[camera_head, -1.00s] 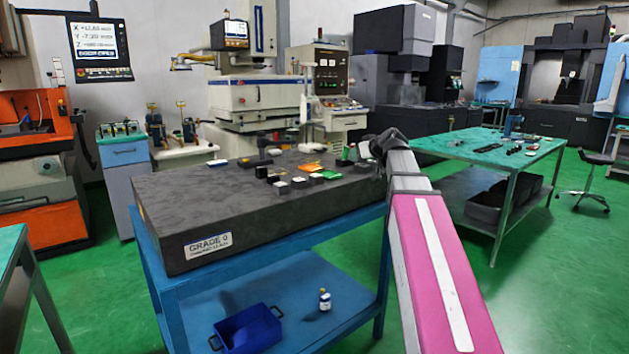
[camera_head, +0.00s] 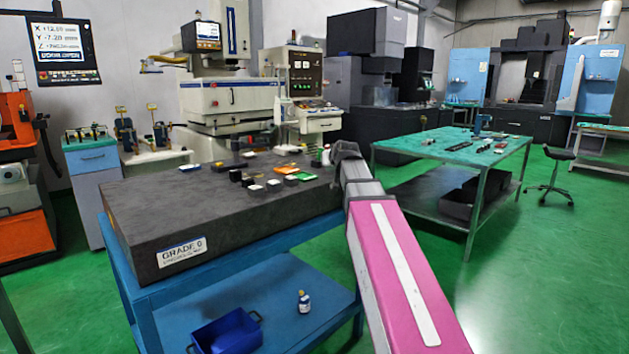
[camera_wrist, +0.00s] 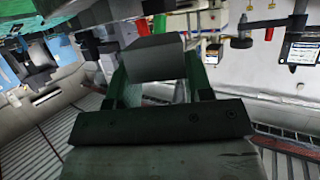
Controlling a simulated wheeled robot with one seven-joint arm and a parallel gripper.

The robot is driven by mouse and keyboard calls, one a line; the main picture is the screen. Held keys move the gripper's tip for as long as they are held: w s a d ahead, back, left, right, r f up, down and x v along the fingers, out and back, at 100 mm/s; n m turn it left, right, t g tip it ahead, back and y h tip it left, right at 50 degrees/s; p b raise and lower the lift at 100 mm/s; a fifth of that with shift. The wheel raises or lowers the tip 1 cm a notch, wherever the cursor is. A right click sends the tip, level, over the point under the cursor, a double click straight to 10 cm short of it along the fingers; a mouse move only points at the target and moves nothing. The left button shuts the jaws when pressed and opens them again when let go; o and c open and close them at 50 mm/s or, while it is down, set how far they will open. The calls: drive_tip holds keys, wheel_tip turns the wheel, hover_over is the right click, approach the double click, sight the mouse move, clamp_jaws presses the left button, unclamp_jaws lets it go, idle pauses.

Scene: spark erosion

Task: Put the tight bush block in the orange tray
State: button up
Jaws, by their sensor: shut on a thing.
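In the wrist view my gripper (camera_wrist: 160,85) is shut on a grey block (camera_wrist: 153,57), which sits between the two dark fingers. I take it for the bush block, though its markings do not show. In the head view my gripper end is at the far end of my pink arm, over the right side of the granite plate, and my arm hides its fingers and the block. A small flat orange thing (camera_head: 288,168), likely the orange tray, lies on the plate to the left of my gripper.
The granite plate (camera_head: 170,215) rests on a blue stand. Several small blocks (camera_head: 255,187) and a green piece (camera_head: 304,176) lie near the orange thing. A blue bin (camera_head: 228,332) and a small bottle (camera_head: 304,301) are on the lower shelf. A green-topped table (camera_head: 400,148) stands to the right.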

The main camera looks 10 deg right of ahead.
drive_tip(key=shift+s+d+r+n+y, duration=0.35)
drive_tip(key=shift+s+r+n+y, duration=0.15)
drive_tip(key=shift+n+y, duration=0.3)
drive_tip(key=s+r+n+g+y, duration=0.3)
drive_tip(key=r+n+y, duration=0.2)
drive_tip(key=shift+s+y, duration=0.15)
drive_tip(key=shift+y, duration=0.15)
drive_tip(key=shift+d, duration=0.1)
hover_over(326, 176)
wheel_tip(326, 176, down, 7)
drive_tip(key=shift+r, duration=0.15)
drive_tip(key=shift+f, duration=1.9)
drive_tip(key=shift+f, duration=0.15)
drive_tip(key=o, duration=1.3)
drive_tip(key=shift+c, duration=0.2)
